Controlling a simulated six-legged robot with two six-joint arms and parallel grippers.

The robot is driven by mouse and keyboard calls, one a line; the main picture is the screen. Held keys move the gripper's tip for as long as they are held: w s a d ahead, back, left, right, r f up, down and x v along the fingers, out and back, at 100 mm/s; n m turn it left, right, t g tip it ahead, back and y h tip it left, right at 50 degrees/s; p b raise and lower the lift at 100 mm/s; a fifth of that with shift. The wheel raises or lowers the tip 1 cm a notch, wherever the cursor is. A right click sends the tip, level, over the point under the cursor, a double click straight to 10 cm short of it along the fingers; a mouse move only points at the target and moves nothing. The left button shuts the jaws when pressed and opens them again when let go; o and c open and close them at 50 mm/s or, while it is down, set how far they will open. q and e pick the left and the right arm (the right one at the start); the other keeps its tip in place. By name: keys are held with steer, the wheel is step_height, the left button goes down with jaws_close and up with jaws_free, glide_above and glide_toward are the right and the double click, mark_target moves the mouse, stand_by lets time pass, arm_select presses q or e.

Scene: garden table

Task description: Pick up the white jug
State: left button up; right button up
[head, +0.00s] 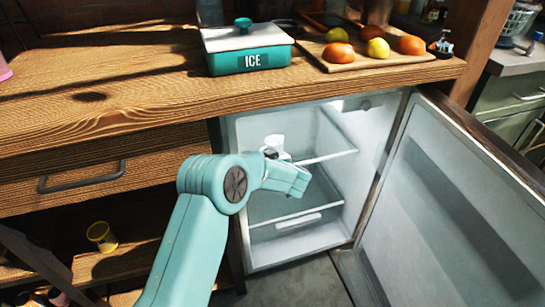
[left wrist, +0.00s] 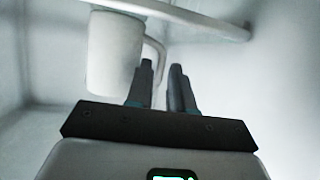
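The white jug (head: 275,142) is inside the open fridge, partly hidden behind my left arm and gripper in the head view. In the left wrist view the white jug (left wrist: 112,55) looks upright, with its handle (left wrist: 159,52) on the right side. My left gripper (left wrist: 162,70) reaches into the fridge; its two dark fingers are a little apart. The handle lies just beyond and between the fingertips in the picture; I cannot tell whether they touch it. In the head view the left gripper (head: 270,153) is mostly hidden. My right gripper is not in view.
A white shelf bar (left wrist: 180,12) crosses above in the left wrist view. The fridge door (head: 440,200) stands open to the right. The wooden counter (head: 130,95) above holds an ice box (head: 248,60) and a board (head: 375,62) with fruit. A yellow cup (head: 101,237) is lower left.

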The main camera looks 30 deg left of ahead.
arm_select(q)
steer(key=shift+w+a+f, duration=0.2)
steer(key=shift+w+a, duration=0.15)
steer(key=shift+a, duration=0.2)
jaws_close()
steer(key=shift+r, duration=0.25)
